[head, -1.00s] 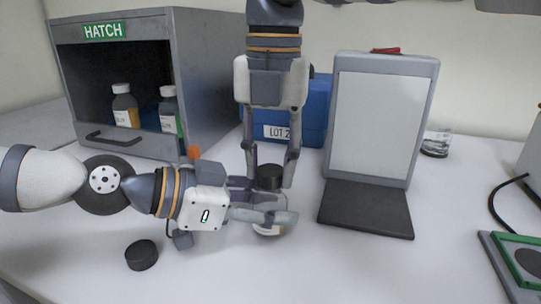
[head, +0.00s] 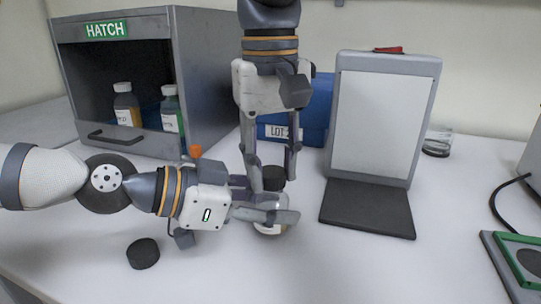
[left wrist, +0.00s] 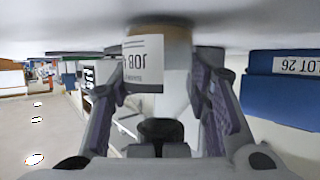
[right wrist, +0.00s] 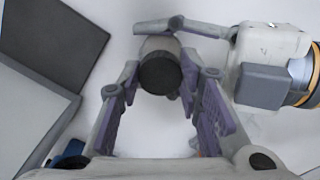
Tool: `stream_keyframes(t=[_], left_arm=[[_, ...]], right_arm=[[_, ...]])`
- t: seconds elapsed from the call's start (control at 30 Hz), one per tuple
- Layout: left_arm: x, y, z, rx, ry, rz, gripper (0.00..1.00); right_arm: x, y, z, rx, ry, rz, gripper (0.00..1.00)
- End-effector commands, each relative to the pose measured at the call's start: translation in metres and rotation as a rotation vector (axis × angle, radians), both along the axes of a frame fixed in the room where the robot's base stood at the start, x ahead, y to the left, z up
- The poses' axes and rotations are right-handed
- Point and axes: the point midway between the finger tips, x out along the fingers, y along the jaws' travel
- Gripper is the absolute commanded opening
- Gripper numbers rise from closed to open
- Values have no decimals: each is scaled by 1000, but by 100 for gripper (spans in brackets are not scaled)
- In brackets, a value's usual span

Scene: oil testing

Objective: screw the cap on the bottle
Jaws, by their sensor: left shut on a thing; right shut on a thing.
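The bottle (head: 268,230) stands on the table with its lower part showing under my left gripper (head: 272,208). My left gripper comes in level and is shut around the bottle. In the left wrist view the bottle's white label (left wrist: 144,63) shows between the fingers, upside down. A black cap (head: 273,173) sits at the top of the bottle. My right gripper (head: 270,182) points down from above and is shut on this cap. In the right wrist view the cap (right wrist: 160,73) shows round between the fingertips; whether its thread is seated is hidden.
A loose black cap (head: 143,253) lies front left. The grey hatch cabinet (head: 205,80) holds two bottles. A blue LOT bin (head: 318,110) stands behind my right gripper. A panel with a dark base (head: 367,208) stands right. Green-framed equipment (head: 515,260) is at far right.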

Motion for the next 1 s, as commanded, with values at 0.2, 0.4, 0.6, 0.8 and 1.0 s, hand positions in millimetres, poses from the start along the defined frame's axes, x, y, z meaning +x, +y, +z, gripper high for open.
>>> stream_keyframes(t=[0.2, 0.4, 0.6, 0.8, 1.0], left_arm=[[0, 0, -1, 1, 1, 0, 0], [0, 0, -1, 1, 1, 0, 0], [0, 0, -1, 1, 1, 0, 0], [0, 0, -1, 1, 1, 0, 0], [0, 0, -1, 0, 2, -1, 0]], right_arm=[[0, 0, 1, -3, -3, -39, 22], [0, 0, 1, -4, -3, -36, 52], [0, 1, 0, -4, -2, -35, 52], [0, 1, 14, -3, -5, -34, 52], [1, 1, 40, -3, -4, -35, 52]])
